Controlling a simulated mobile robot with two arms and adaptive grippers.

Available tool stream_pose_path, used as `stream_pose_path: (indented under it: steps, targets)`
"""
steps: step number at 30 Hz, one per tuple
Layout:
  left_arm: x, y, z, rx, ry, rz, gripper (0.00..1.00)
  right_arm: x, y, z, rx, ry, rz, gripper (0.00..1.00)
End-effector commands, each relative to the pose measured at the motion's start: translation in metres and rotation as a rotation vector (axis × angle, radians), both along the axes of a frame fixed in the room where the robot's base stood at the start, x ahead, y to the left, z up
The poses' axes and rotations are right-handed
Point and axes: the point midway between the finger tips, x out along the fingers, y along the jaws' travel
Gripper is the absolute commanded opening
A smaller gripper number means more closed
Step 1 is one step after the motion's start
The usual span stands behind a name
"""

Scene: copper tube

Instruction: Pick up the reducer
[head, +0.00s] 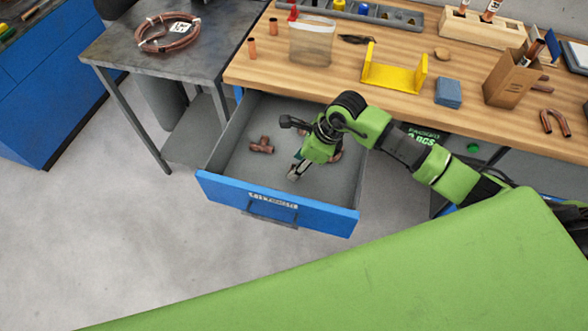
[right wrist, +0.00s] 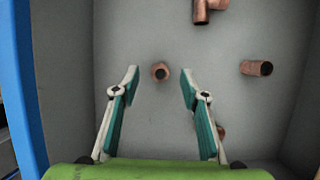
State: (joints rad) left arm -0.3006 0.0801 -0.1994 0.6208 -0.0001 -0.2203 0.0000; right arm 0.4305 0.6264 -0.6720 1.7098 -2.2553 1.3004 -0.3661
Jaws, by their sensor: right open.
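My right gripper (head: 294,173) reaches down into an open blue-fronted drawer (head: 240,197). In the right wrist view the gripper (right wrist: 160,82) is open and empty. A small round copper fitting (right wrist: 160,72), seen end-on, lies between and just beyond the fingertips, apart from both. A short copper fitting (right wrist: 256,68) lies on its side to the right. Another copper piece (right wrist: 221,132) is mostly hidden behind the right finger. Which of these is the reducer I cannot tell for certain. A copper tee (head: 262,145) also lies in the drawer. My left gripper is out of view.
The drawer walls stand close around the gripper. The wooden workbench (head: 300,78) above holds a yellow bracket (head: 394,76), a blue block (head: 448,92) and a brown box (head: 508,80) of tubes. A metal table (head: 125,60) with a copper coil (head: 160,43) stands left.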

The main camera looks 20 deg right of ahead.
Motion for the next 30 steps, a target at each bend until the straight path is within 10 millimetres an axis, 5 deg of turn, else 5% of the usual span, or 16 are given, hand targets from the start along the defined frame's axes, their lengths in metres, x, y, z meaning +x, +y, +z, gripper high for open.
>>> stream_pose_path:
  steps: [6,14,19,30]
  targets:
    - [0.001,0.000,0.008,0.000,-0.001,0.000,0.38,0.006,0.009,-0.023,0.001,0.000,-0.001,0.40]
    - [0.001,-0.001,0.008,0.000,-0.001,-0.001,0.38,0.007,0.010,-0.027,-0.001,-0.001,0.001,0.40]
    - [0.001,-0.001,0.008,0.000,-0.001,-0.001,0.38,0.007,0.010,-0.027,-0.001,-0.001,0.000,0.01]
    - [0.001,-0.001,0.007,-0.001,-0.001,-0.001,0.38,0.008,0.009,-0.023,0.000,-0.004,0.000,0.00]
